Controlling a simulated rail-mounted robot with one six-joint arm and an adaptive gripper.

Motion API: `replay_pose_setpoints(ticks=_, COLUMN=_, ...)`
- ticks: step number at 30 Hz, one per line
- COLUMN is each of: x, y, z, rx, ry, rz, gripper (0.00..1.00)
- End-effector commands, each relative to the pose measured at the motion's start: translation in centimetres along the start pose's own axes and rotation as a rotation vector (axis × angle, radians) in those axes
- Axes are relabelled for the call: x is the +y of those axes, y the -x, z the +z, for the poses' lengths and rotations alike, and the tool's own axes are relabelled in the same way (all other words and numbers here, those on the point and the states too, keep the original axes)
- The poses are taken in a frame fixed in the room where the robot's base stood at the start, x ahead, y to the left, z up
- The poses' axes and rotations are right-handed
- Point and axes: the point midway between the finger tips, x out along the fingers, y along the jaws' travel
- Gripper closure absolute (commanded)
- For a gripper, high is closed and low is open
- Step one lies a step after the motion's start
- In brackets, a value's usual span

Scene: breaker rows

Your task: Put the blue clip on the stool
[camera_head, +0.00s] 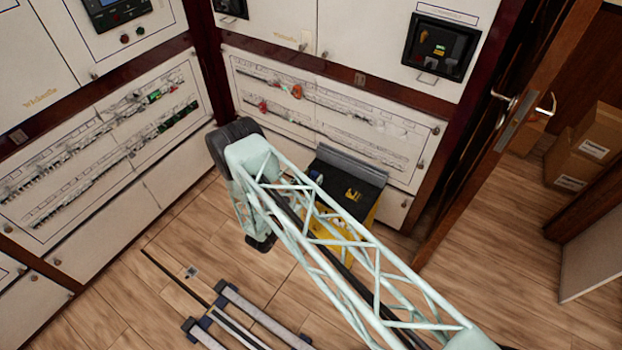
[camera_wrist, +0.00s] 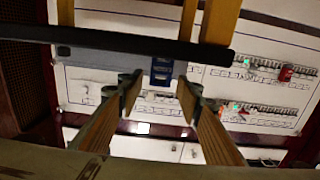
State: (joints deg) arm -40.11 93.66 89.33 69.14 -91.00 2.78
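The stool (camera_head: 330,209) stands by the back cabinet, with a black top and yellow sides. In the wrist view the stool's dark edge (camera_wrist: 100,42) crosses the top, with yellow legs above it, so the view looks inverted. The blue clip (camera_wrist: 162,74) shows at this edge, between my fingertips in the picture. My gripper (camera_wrist: 160,84) is open, with a gap on each side of the clip. A small bluish thing (camera_head: 318,180) on the stool top may be the same clip. My arm hides my gripper in the head view. I cannot tell whether the clip touches the stool.
A yellow item (camera_head: 352,195) lies on the stool top. Breaker panels stand at the left (camera_head: 100,140) and back (camera_head: 335,115); red clips (camera_wrist: 286,73) sit on the back one. An open door (camera_head: 500,120) and cardboard boxes (camera_head: 585,150) are at the right. Floor is clear right of the stool.

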Motion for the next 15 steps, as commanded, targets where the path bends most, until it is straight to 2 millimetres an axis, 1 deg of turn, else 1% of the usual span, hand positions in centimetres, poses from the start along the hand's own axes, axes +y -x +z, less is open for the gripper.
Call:
replay_pose_setpoints(ticks=10, x=0.0, y=0.1, z=-0.4, rx=0.0, ry=0.0, rz=0.0, gripper=0.67)
replay_pose_setpoints(ticks=15, x=-0.1, y=1.4, z=-0.3, rx=0.0, ry=0.001, rz=-0.002, gripper=0.67)
